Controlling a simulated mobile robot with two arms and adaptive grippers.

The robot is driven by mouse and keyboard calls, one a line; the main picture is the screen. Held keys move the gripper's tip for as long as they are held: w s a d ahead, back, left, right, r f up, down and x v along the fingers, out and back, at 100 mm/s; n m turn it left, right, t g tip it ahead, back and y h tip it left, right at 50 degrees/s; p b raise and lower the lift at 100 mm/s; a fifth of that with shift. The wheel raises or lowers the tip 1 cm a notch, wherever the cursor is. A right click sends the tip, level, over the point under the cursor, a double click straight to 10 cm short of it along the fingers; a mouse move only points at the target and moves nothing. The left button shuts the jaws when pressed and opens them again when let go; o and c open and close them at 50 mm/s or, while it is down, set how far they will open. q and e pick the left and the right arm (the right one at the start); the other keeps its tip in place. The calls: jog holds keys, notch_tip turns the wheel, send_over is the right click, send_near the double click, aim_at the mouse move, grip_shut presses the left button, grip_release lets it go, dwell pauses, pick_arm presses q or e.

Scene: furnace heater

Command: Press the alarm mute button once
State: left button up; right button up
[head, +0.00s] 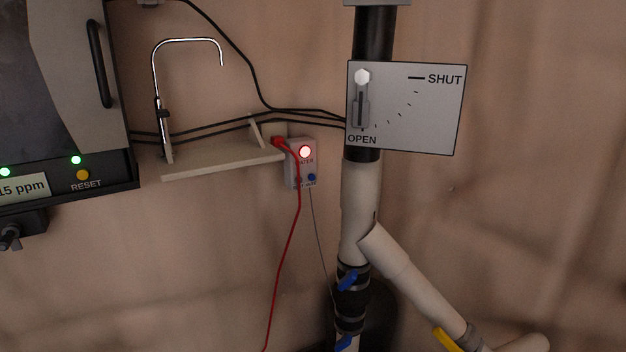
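A small white alarm box (292,173) is fixed to the wall in the middle of the head view, just right of a small shelf. A round red light (305,152) glows on its upper face, above partly readable red lettering. A small blue button (312,177) sits low on its right side. A second small dark button or mark is beside it on the left, partly behind a red cord, and its label is too small to read. Neither of my grippers shows in this view.
A red cord (291,232) hangs across the box. A white pipe (360,205) with an OPEN/SHUT plate (420,110) stands right. A dark unit with a yellow RESET button (82,175) is left.

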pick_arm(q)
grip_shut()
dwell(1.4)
